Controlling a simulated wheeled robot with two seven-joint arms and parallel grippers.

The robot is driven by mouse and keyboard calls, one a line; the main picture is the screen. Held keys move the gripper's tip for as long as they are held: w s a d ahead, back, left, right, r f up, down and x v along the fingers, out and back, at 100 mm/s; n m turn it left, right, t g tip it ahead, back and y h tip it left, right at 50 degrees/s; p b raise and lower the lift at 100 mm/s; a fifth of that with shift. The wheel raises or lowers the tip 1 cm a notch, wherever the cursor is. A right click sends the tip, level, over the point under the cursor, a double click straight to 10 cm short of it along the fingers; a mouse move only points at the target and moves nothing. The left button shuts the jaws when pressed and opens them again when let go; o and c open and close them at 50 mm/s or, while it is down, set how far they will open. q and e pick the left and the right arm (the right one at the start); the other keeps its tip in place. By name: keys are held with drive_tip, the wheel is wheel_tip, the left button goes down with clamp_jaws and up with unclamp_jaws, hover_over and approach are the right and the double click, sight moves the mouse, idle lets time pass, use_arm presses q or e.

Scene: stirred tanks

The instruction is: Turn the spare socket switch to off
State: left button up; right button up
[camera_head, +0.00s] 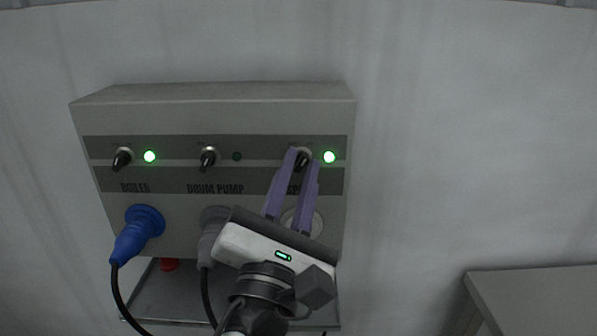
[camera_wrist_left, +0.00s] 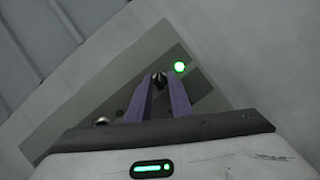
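The spare socket switch (camera_head: 303,158) is the rightmost black knob on the grey panel (camera_head: 240,103), beside a lit green lamp (camera_head: 329,157). Its label is mostly hidden behind the fingers. My left gripper (camera_head: 303,158) reaches up from below, with its purple fingers a small gap apart at the knob. In the left wrist view the knob (camera_wrist_left: 159,81) shows between the fingertips (camera_wrist_left: 159,78), one on each side. I cannot tell whether the fingers press on it. The spare socket (camera_head: 316,221) is partly covered by the gripper. My right gripper is not in view.
The boiler switch (camera_head: 122,159) has a lit green lamp (camera_head: 149,156). The drum pump switch (camera_head: 207,158) has a dark lamp (camera_head: 236,156). A blue plug (camera_head: 133,235) and a grey plug (camera_head: 209,243) sit below. A table (camera_head: 540,295) stands at lower right.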

use_arm(q)
clamp_jaws()
drive_tip(key=shift+f+n, duration=0.1)
drive_tip(key=shift+n, duration=0.2)
drive_tip(key=shift+d+f+n+t+y+b, duration=0.1)
drive_tip(key=shift+n+t+y+b, duration=0.25)
drive_tip(key=shift+n+y, duration=0.6)
drive_tip(key=shift+d+n+y+b, duration=0.1)
drive_tip(key=shift+n+y+b, duration=0.4)
drive_tip(key=shift+n+y, duration=1.3)
drive_tip(key=shift+d+n+y+b, duration=0.1)
drive_tip(key=shift+n+y+b, duration=0.4)
drive_tip(key=shift+n, duration=2.6)
drive_tip(key=shift+d+n+y+b, duration=0.1)
drive_tip(key=shift+n+y+b, duration=0.35)
drive_tip(key=shift+n+y, duration=1.35)
drive_tip(key=shift+n+h, duration=0.45)
drive_tip(key=shift+n, duration=0.5)
